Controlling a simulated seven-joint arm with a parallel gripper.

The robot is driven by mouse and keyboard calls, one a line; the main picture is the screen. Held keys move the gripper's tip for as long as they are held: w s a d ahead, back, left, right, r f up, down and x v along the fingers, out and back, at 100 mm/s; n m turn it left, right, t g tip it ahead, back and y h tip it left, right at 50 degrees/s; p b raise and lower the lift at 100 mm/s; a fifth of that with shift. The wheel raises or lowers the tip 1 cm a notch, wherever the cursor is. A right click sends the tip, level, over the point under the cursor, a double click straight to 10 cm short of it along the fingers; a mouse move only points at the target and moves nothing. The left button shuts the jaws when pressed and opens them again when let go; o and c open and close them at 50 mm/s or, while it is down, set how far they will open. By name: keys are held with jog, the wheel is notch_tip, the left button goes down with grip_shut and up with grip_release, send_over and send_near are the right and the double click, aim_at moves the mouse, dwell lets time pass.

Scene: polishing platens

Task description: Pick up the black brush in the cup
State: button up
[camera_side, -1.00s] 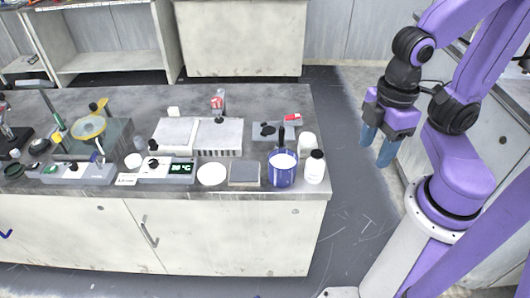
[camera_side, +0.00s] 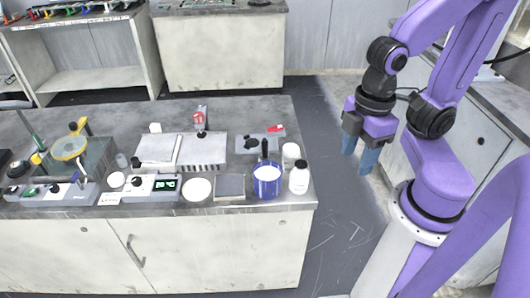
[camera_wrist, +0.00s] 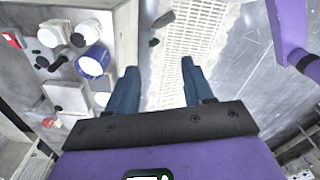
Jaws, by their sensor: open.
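The blue cup (camera_side: 268,186) with a white top surface stands near the front right of the bench in the side view. The black brush (camera_side: 265,148) stands upright in it, its dark handle rising above the rim. My gripper (camera_side: 359,156) hangs to the right of the cup, past the bench edge and above the floor. It is open, empty and clear of the brush. In the wrist view my gripper's two blue fingers (camera_wrist: 156,78) are spread apart with only floor between them. The cup (camera_wrist: 94,59) lies left of them there.
A white bottle (camera_side: 299,179) stands close to the cup's right, and a white jar (camera_side: 291,152) behind. A grey square plate (camera_side: 229,187) and a white disc (camera_side: 197,189) lie to its left. A white hotplate (camera_side: 203,150) is farther back. Open floor separates bench and arm.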

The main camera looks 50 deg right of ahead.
jog(key=w+a+m, duration=0.2)
jog(key=w+m, duration=0.6)
jog(key=w, duration=0.1)
jog(key=m, duration=2.7)
send_over(265, 159)
jog(key=w, duration=0.1)
jog(key=f, duration=1.3)
jog(key=d+f, duration=0.1)
jog(key=f, duration=0.6)
jog(key=shift+f, duration=0.3)
jog(key=shift+s+a+f, duration=0.1)
jog(key=shift+s+f, duration=0.05)
jog(key=shift+f, duration=2.5)
grip_shut()
